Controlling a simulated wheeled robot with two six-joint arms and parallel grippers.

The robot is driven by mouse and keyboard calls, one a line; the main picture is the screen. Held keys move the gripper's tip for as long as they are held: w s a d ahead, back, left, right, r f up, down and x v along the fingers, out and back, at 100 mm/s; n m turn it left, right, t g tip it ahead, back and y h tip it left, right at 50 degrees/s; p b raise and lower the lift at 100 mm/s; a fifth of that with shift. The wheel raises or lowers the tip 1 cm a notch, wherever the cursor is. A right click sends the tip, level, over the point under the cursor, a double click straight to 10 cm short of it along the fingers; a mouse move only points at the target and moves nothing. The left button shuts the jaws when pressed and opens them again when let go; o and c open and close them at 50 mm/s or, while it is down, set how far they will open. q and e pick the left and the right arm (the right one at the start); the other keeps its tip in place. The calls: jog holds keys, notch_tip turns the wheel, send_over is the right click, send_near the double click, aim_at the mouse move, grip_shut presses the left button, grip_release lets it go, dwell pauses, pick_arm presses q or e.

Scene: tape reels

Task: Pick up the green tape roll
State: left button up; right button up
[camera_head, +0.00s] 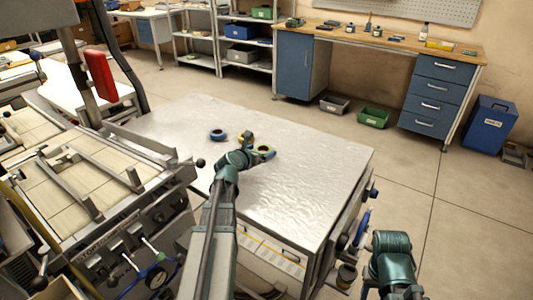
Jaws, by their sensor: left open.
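My left gripper (248,146) is over the middle of the metal-topped table (310,160), close to the tape rolls. It is open. A blue tape roll (217,134) lies flat to its left, apart from it. A yellowish roll with a dark centre (265,151) lies just right of the gripper. Another yellowish piece (242,138) shows partly behind the gripper. I cannot clearly make out a green roll; the dark green gripper covers part of this spot. Part of my right arm shows at the lower right, but its fingers are not in view.
A machine with levers and a red part (100,76) stands against the table's left side. The table's right and front areas are bare. A workbench (385,40) with blue drawers, a green bin (373,117) and a blue box (487,122) stand beyond open floor.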

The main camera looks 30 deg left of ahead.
pick_arm(q)
jog(key=shift+x, duration=0.85)
jog(key=shift+s, duration=0.1)
jog(key=c, duration=1.2)
jog(key=shift+r, duration=0.15)
